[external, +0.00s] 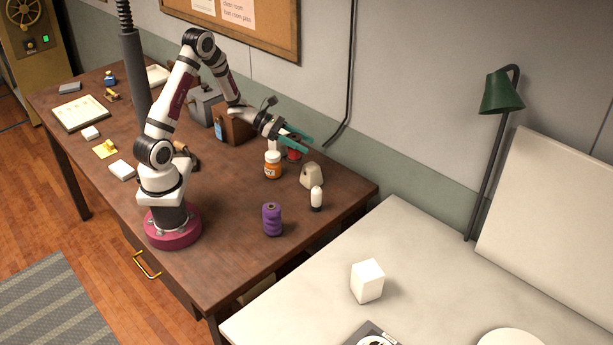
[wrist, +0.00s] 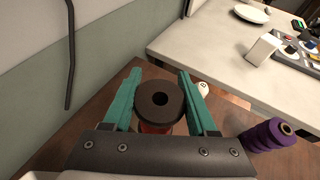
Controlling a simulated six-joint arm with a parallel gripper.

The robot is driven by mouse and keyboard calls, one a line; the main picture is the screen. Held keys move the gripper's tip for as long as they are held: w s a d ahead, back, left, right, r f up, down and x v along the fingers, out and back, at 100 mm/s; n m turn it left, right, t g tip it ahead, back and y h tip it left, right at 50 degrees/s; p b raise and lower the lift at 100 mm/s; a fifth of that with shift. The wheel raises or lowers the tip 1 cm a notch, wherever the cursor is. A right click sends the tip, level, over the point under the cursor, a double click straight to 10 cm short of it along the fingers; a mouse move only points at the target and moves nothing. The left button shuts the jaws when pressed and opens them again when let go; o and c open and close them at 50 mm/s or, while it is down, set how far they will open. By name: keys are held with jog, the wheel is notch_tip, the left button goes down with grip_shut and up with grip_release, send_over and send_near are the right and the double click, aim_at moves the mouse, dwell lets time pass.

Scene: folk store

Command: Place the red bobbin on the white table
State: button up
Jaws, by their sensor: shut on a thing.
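The red bobbin (external: 294,155) is near the back edge of the brown desk, partly hidden by my gripper (external: 295,141). In the wrist view the bobbin (wrist: 158,101) shows a dark round top with a hole, and a little red below it. The two green fingers of my gripper (wrist: 158,82) are on either side of it, shut on it. I cannot tell whether it still touches the desk. The white table (external: 430,235) stands to the right of the desk and also shows in the wrist view (wrist: 205,42).

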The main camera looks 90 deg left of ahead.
jog(key=w+d+m+h, duration=0.2)
jog(key=w+d, duration=1.1)
jog(key=w+d+r+m+g+h, duration=0.1)
jog(key=w+d, duration=0.2)
jog(key=d, duration=0.8)
jog(key=w+d+m+g+h, duration=0.1)
jog(key=w+d, duration=0.3)
jog(key=d, duration=0.6)
jog(key=shift+w+a+f, duration=1.05)
jog(key=shift+a+f, duration=0.6)
jog(key=shift+f, duration=0.15)
jog(key=shift+w+a+f, duration=1)
jog(key=shift+a+f, duration=0.65)
jog(key=shift+f, duration=0.15)
jog(key=shift+w+a+f, duration=1.05)
jog(key=shift+a+f, duration=0.6)
jog(key=shift+f, duration=0.15)
jog(key=shift+f, duration=0.1)
jog(key=o, duration=1.3)
jog(key=shift+o, duration=0.2)
